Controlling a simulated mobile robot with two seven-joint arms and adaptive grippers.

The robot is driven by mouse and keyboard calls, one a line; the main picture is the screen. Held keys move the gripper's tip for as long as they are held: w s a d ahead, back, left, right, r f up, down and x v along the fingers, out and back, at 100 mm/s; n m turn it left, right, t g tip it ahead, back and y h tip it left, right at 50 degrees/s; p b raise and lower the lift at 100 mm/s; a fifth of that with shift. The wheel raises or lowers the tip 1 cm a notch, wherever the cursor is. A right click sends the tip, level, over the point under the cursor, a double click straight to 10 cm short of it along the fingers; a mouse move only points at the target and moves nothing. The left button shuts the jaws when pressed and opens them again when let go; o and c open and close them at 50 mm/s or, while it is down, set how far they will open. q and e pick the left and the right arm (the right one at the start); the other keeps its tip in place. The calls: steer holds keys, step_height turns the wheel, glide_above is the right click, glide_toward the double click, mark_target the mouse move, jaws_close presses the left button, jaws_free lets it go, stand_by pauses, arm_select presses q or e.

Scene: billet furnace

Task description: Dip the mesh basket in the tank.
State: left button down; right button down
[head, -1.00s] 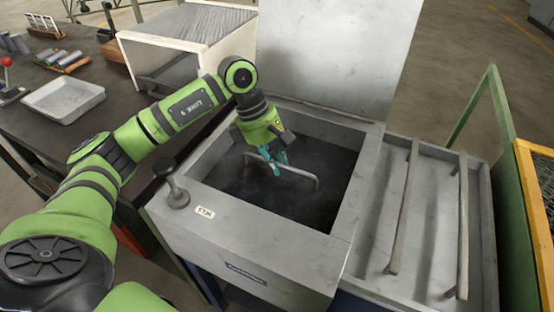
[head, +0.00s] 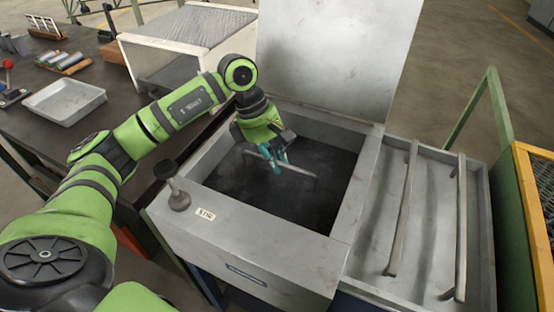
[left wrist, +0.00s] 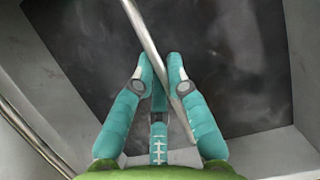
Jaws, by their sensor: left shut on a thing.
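The tank (head: 270,222) is a grey metal box, open on top, with dark contents (head: 250,195) inside. My left gripper (head: 274,158) reaches down into the tank opening. Its teal fingers are shut on the bar handle (head: 303,174) of the mesh basket. In the left wrist view, the handle (left wrist: 147,35) runs slantwise between the fingertips (left wrist: 161,72). The basket's body is hidden below the dark surface; only the handle shows. My right gripper is not in view.
A raised grey lid (head: 335,60) stands behind the tank. A knobbed post (head: 178,198) is on its left rim. A drain tray with two rails (head: 425,240) adjoins on the right. A dark bench (head: 100,130) on the left holds a pale tray (head: 65,112) and an open-fronted white box (head: 160,50).

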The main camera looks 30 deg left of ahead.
arm_select(q)
steer(key=shift+r+p, duration=1.6)
steer(key=shift+r, duration=1.4)
step_height(320, 180, up, 17)
steer(key=p, duration=1)
steer(key=shift+p, duration=0.4)
steer(key=shift+f, duration=0.15)
